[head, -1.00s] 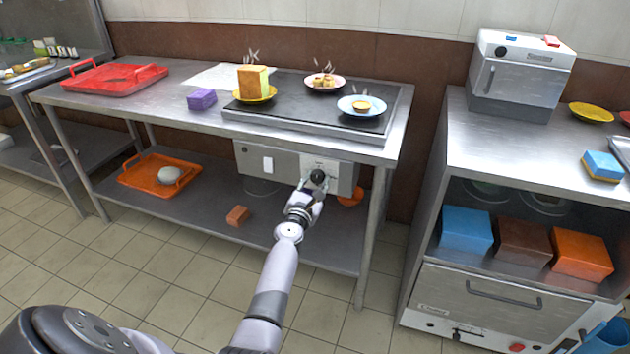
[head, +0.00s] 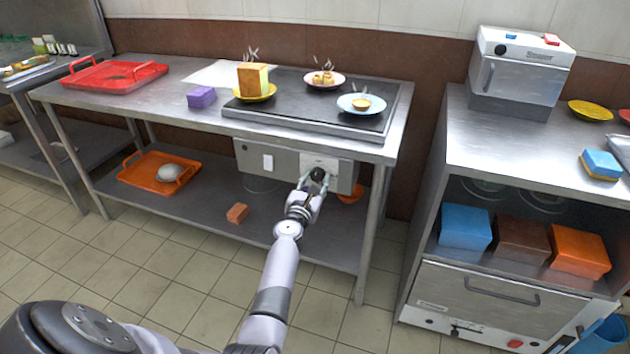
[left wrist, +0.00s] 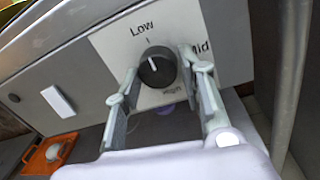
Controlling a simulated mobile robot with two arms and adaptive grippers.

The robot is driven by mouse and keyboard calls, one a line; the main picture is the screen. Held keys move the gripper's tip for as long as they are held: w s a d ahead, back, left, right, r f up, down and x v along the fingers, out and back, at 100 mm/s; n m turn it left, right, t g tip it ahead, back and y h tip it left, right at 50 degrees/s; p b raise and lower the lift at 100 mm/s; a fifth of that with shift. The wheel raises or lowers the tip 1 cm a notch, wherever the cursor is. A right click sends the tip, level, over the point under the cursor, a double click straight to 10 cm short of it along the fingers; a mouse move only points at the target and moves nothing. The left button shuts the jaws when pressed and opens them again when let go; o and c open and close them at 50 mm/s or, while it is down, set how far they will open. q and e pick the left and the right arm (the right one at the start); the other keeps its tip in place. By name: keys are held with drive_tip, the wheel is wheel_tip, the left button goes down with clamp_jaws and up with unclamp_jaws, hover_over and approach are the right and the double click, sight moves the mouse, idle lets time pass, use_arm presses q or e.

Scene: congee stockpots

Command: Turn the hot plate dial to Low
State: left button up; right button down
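The hot plate dial (head: 317,174) is a round black knob on the pale front panel under the hot plate (head: 300,97). In the left wrist view the dial (left wrist: 157,68) sits on a white label with Low (left wrist: 142,28) above it, Mid to the right and High below. A small white mark on its face seems to lie towards its upper part, near the Low side. My left gripper (head: 315,183) reaches up to the dial. Its fingers (left wrist: 158,63) are apart, one on each side of the knob; I cannot tell whether they touch it. My right gripper is not in view.
A white switch plate (head: 268,163) is left of the dial on the same panel. Plates with food, including a blue one (head: 361,104), stand on the hot plate. The lower shelf (head: 215,195) holds an orange tray and a small brown block. A steel counter (head: 500,140) stands to the right.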

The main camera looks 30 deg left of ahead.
use_arm(q)
drive_tip(key=o, duration=0.3)
drive_tip(key=shift+r, duration=0.1)
drive_tip(key=shift+o, duration=0.2)
drive_tip(key=v, duration=0.7)
drive_tip(key=shift+s, duration=0.2)
drive_tip(key=shift+d, duration=0.1)
